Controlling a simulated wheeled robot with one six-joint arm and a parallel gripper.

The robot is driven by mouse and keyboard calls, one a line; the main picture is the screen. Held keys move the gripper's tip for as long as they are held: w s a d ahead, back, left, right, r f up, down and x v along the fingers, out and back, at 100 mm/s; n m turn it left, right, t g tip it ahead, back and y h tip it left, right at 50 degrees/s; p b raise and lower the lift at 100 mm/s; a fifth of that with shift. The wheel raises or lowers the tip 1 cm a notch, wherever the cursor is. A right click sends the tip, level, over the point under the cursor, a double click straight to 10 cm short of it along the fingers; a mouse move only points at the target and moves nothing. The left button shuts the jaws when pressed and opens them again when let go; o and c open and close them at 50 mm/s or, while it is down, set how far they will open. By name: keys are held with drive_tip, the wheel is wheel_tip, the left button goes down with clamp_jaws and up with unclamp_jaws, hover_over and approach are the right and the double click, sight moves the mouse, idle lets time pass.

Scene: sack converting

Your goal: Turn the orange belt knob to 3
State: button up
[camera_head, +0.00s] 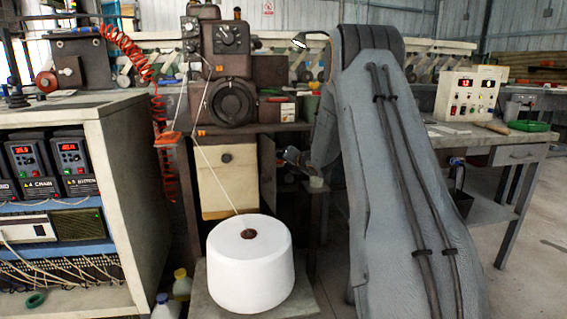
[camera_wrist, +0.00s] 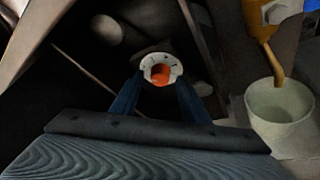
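The orange belt knob (camera_wrist: 161,75) shows in the wrist view, set in a pale round dial ring with dark marks. The marks are too small to read, so I cannot tell the knob's setting. My gripper (camera_wrist: 160,84) has its two blue fingers apart, one on each side of the dial, with the knob seen between their tips. I see no clear contact between the fingers and the knob. In the head view my gripper (camera_head: 292,157) is a small dark shape beside the machine stand, and the knob cannot be made out there.
A whitish cup (camera_wrist: 281,112) stands under a yellow-brown spout (camera_wrist: 263,30) right of the fingers. The head view shows the sewing machine (camera_head: 232,70), a white thread cone (camera_head: 250,262) with thread rising from it, a control cabinet (camera_head: 118,190) at left and a workbench (camera_head: 480,137) at right.

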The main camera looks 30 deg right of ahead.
drive_tip(key=c, duration=0.9)
drive_tip(key=shift+d+f+m+t+y+p, duration=0.1)
drive_tip(key=shift+f+m+t+y+p, duration=0.2)
drive_tip(key=shift+m, duration=0.6)
drive_tip(key=m+t+y, duration=0.1)
drive_tip(key=m, duration=0.1)
drive_tip(key=shift+m, duration=0.4)
drive_tip(key=m+t, duration=0.1)
drive_tip(key=m, duration=0.2)
drive_tip(key=shift+f+t, duration=0.25)
drive_tip(key=shift+t, duration=0.15)
drive_tip(key=shift+m+t, duration=0.5)
drive_tip(key=shift+m, duration=0.9)
